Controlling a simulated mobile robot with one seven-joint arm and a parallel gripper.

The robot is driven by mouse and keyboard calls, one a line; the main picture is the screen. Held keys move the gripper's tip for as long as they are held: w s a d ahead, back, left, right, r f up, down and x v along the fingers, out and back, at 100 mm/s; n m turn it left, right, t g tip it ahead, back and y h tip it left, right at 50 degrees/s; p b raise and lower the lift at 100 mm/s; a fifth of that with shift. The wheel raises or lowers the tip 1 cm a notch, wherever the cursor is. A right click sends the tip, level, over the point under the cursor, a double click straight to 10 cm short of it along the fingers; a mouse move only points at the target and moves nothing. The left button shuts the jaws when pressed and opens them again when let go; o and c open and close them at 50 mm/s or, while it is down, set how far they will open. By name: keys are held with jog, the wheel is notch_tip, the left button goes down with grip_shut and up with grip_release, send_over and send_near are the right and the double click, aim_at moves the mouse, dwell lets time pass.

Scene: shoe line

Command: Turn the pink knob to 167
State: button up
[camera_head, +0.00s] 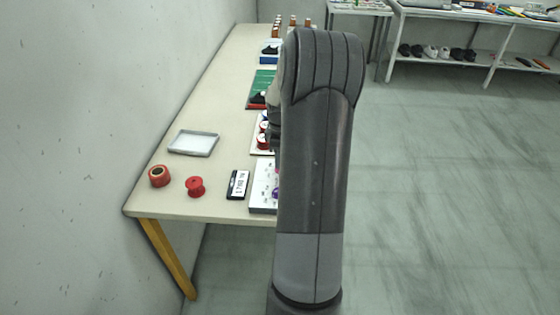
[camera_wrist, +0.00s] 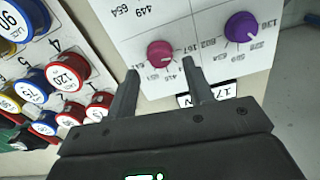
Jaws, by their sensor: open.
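The pink knob (camera_wrist: 160,54) sits on a white panel (camera_wrist: 205,72) in the wrist view, with small numbers printed around it. The numbers appear upside down, and one to its right seems to read 167. I cannot tell which way the knob points. My gripper (camera_wrist: 160,67) is open and empty. Its two fingertips lie to the lower left and lower right of the knob in the picture, and I see no contact.
A larger purple knob (camera_wrist: 242,26) is on the same panel, right of the pink one. Round numbered pieces, such as a red-rimmed one (camera_wrist: 68,73), stand to the left. A black-framed card (camera_head: 238,184), a red spool (camera_head: 195,187) and a grey tray (camera_head: 194,143) lie nearby.

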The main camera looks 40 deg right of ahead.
notch_tip(320, 180, up, 8)
dwell(0.5)
notch_tip(320, 180, down, 11)
jog(key=m, duration=1.7)
jog(key=shift+c, duration=0.6)
